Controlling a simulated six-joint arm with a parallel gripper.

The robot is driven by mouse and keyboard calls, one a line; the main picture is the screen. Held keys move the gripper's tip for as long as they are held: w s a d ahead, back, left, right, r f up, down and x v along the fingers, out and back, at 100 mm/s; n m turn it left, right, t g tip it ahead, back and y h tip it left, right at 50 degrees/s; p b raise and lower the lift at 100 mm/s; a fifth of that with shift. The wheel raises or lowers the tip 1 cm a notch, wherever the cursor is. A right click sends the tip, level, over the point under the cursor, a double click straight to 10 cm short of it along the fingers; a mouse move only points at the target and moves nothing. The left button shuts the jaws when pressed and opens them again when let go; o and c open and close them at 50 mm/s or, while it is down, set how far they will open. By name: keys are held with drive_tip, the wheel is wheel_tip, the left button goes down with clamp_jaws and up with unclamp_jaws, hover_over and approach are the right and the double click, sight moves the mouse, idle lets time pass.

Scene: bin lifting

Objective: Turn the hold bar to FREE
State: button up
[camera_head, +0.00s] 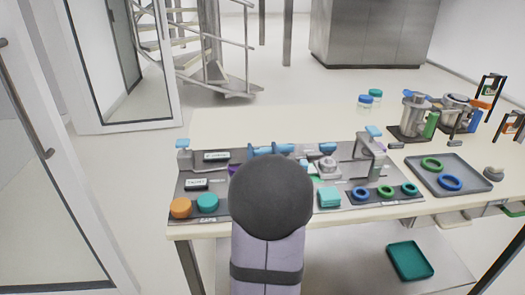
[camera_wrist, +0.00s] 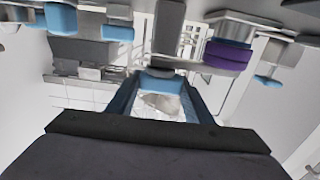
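The panel (camera_head: 410,203) lies on the table, with two small white labels (camera_head: 215,155) (camera_head: 196,184) on its left; their words are too small to read surely. I cannot single out the hold bar or its setting. Blue parts (camera_head: 268,149) show just behind my arm's dark round joint, which hides the panel's middle. In the wrist view my gripper (camera_wrist: 160,80) has its two blue fingers spread apart. A grey block (camera_wrist: 160,86) with a blue edge shows between the fingertips; whether they touch it is unclear.
Orange (camera_head: 181,208) and teal (camera_head: 207,203) knobs sit at the panel's front left. A grey tray (camera_head: 462,187) with green and blue rings lies at right. Metal canisters (camera_head: 416,118) stand behind it. A purple round part (camera_wrist: 228,55) shows in the wrist view. The table's back left is clear.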

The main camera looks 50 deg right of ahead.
drive_tip(key=c, duration=0.7)
drive_tip(key=shift+b, duration=0.3)
drive_tip(key=shift+r+m+g+h+b, duration=0.1)
drive_tip(key=shift+m+g+h+b, duration=0.5)
drive_tip(key=shift+m+g+h, duration=0.3)
drive_tip(key=o, duration=1.5)
drive_tip(key=shift+b+v, duration=0.65)
drive_tip(key=shift+v, duration=3)
